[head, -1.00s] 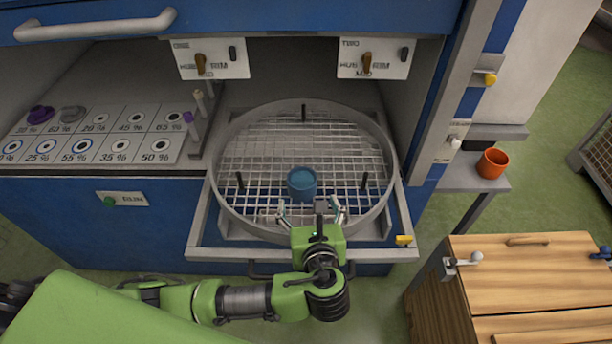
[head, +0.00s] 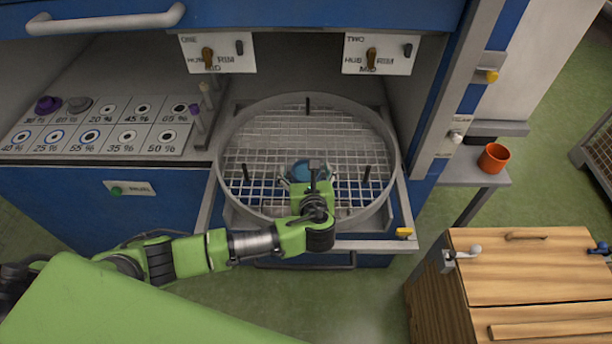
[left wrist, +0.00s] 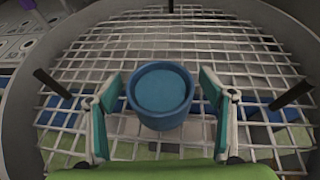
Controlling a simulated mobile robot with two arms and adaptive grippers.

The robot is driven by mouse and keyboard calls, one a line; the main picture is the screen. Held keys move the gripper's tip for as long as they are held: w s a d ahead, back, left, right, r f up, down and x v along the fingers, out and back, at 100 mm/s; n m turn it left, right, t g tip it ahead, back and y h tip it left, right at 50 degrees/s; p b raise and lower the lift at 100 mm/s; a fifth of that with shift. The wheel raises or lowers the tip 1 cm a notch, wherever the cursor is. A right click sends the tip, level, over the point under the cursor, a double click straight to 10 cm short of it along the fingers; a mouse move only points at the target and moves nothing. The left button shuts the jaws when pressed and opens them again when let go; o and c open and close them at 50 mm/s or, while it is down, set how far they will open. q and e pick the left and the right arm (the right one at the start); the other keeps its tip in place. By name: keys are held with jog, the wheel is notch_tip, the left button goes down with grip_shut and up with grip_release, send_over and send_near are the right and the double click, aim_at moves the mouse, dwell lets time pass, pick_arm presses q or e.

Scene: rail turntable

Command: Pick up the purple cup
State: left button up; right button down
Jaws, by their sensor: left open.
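No purple cup shows clearly; the cup on the round wire-mesh turntable (head: 270,150) is blue. This blue cup (head: 304,168) stands upright near the front of the mesh, partly hidden by my left gripper in the head view. My left gripper (head: 308,180) is open and reaches over the turntable's front rim. In the left wrist view the blue cup (left wrist: 161,118) stands between the two spread fingers (left wrist: 160,82), with a gap on each side. My right gripper is not in view.
The turntable has a raised rim and several dark upright posts (head: 366,174). Two switch plates (head: 377,54) hang above it. An orange cup (head: 493,158) stands on a side shelf at the right. A wooden cabinet (head: 530,270) stands at the front right.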

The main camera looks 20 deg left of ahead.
pick_arm(q)
jog(key=c, duration=1.3)
jog(key=shift+r, duration=0.55)
jog(key=s+d+r+b, duration=0.1)
jog(key=s+d+r, duration=0.2)
jog(key=s+r, duration=0.9)
jog(key=shift+s, duration=0.85)
